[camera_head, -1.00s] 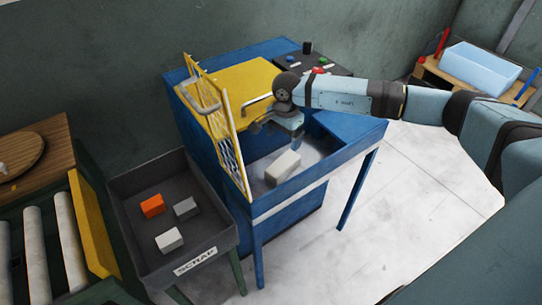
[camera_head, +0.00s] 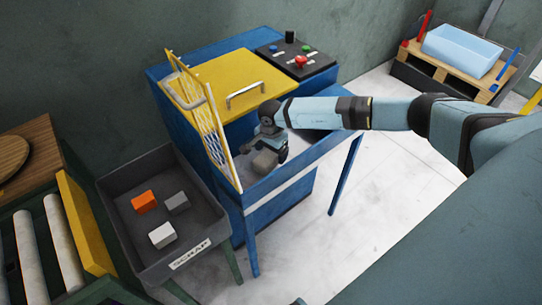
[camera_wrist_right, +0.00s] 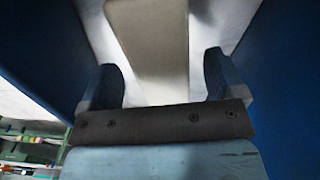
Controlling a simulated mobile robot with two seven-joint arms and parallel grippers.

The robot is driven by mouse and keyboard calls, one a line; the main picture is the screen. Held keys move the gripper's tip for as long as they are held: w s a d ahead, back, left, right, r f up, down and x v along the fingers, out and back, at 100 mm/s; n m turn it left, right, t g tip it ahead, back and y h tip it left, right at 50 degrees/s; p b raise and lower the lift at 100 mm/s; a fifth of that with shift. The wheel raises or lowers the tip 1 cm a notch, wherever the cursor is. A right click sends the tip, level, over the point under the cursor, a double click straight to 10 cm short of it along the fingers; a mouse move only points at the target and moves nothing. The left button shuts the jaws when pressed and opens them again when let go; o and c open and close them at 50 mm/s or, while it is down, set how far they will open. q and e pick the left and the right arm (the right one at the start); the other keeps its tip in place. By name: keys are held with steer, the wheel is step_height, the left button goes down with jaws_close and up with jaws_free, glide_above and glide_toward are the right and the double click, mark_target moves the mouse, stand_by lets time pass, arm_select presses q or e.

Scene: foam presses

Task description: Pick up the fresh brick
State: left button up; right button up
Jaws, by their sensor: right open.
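The pale foam brick (camera_head: 264,163) lies in the tray of the blue press (camera_head: 285,190), beside the yellow mesh guard. My right gripper (camera_head: 268,149) is down in the press, just above the brick and partly covering it. In the right wrist view, the brick (camera_wrist_right: 148,45) runs up between the two open fingers (camera_wrist_right: 160,80). A gap shows on both sides, so the fingers do not clearly touch it. My left gripper is not in view.
The yellow mesh guard (camera_head: 206,122) stands close to the left of my gripper. The dark scrap bin (camera_head: 120,178) holds an orange, a grey and a white block. A light-blue bin (camera_head: 462,50) stands at the back right.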

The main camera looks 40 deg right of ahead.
steer(key=shift+f, duration=0.8)
steer(key=c, duration=1.2)
steer(key=shift+r, duration=0.1)
